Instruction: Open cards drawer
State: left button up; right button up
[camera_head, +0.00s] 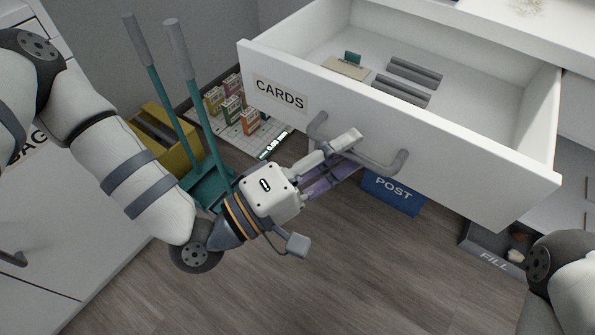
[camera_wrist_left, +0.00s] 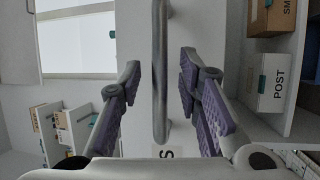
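The white cards drawer (camera_head: 440,140) is pulled out of the desk, with its inside showing in the head view. Its label "CARDS" (camera_head: 280,95) is on the left of the front. A grey bar handle (camera_head: 385,162) is on the front; it also shows in the left wrist view (camera_wrist_left: 160,70). My left gripper (camera_head: 345,155) is at the handle's left part. In the left wrist view its purple-padded fingers (camera_wrist_left: 160,95) are apart on either side of the bar, with gaps between. My right gripper is out of view; only part of my right arm shows at the lower right.
In the drawer are grey bars (camera_head: 405,90) and a small card holder (camera_head: 346,67). Below stand a blue POST box (camera_head: 391,192), a FILL bin (camera_head: 490,258), a tray of small boxes (camera_head: 240,122), and a yellow bin (camera_head: 165,140) by teal long-handled tools (camera_head: 205,187). The front floor is clear.

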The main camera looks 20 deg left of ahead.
pick_arm(q)
jog(key=v, duration=1.1)
jog(key=shift+s, duration=0.1)
